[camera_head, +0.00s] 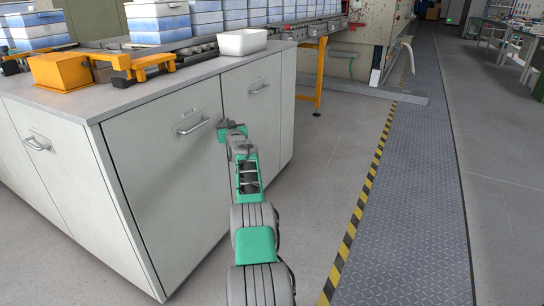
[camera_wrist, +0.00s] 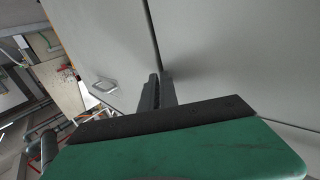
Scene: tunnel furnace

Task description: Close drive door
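Two pale grey cabinet doors sit side by side in the counter front: a left door (camera_head: 165,185) with a bar handle (camera_head: 193,125), and a right door (camera_head: 268,118) with its own handle (camera_head: 259,89). I cannot tell which one is the drive door. Both look flush or nearly flush, with a dark seam between them. My gripper (camera_head: 232,128) is at this seam, between the two handles. In the wrist view my gripper's fingers (camera_wrist: 158,77) are close together with nothing between them, close to the door surface by the seam. Whether they touch it is unclear. A handle (camera_wrist: 103,87) shows left of them.
The counter top (camera_head: 130,90) holds a white tray (camera_head: 242,42), an orange fixture (camera_head: 62,71) and a conveyor carrying blue-and-white boxes (camera_head: 160,22). An orange leg (camera_head: 319,75) stands behind the right door. Open floor (camera_head: 325,170) and a striped walkway (camera_head: 425,150) lie to the right.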

